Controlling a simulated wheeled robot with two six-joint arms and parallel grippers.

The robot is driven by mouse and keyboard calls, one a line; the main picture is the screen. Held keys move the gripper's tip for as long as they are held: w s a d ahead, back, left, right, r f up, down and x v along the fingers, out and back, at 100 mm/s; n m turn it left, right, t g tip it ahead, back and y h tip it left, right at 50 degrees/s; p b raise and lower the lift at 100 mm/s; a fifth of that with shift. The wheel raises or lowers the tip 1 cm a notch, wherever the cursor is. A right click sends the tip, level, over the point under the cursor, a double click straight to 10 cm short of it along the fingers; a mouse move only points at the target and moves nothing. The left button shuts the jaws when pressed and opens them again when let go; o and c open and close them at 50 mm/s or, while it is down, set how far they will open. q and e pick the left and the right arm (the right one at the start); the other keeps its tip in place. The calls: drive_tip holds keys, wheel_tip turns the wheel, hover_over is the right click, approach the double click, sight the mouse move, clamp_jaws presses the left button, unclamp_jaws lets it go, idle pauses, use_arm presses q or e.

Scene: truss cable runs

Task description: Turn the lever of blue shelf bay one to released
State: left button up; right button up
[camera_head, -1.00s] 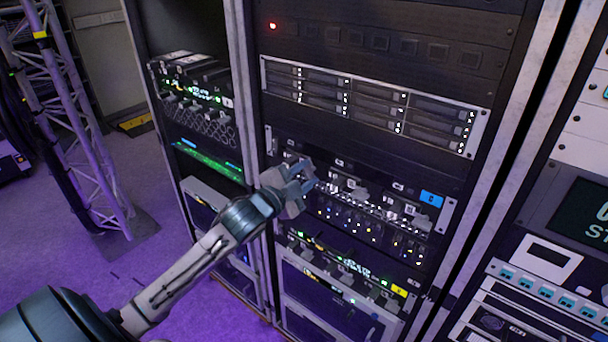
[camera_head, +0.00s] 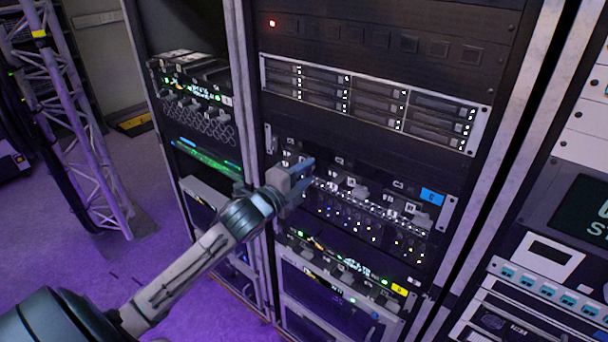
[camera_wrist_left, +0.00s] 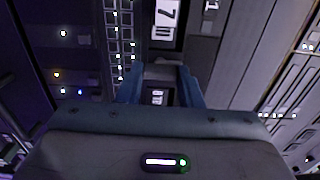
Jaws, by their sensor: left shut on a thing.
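The blue shelf (camera_head: 365,215) is the rack unit with a blue tag (camera_head: 431,197) at its right end and a row of grey levers along its front. My left gripper (camera_head: 303,178) is at the left end of this row, where bay one appears to be. In the left wrist view, its blue fingers (camera_wrist_left: 160,78) are shut on a small grey lever (camera_wrist_left: 162,72). The fingers hide most of this lever in the head view, so its exact angle cannot be told. My right gripper is not in view.
A similar unit with a yellow tag (camera_head: 399,290) sits just below. A drive unit (camera_head: 370,103) is above. Rack posts (camera_head: 250,140) stand close to the left of my gripper. A truss tower (camera_head: 75,130) stands on the floor at left.

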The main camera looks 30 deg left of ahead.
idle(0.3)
use_arm(q)
drive_tip(key=o, duration=1)
drive_tip(key=shift+s+f, duration=0.1)
drive_tip(key=shift+s, duration=0.15)
drive_tip(key=shift+s+a+b, duration=0.2)
drive_tip(key=shift+s+b, duration=0.05)
drive_tip(key=shift+s, duration=2.3)
drive_tip(key=shift+s+a+b, duration=0.15)
drive_tip(key=shift+s+b, duration=0.05)
drive_tip(key=shift+s, duration=2.35)
drive_tip(key=shift+a, duration=0.1)
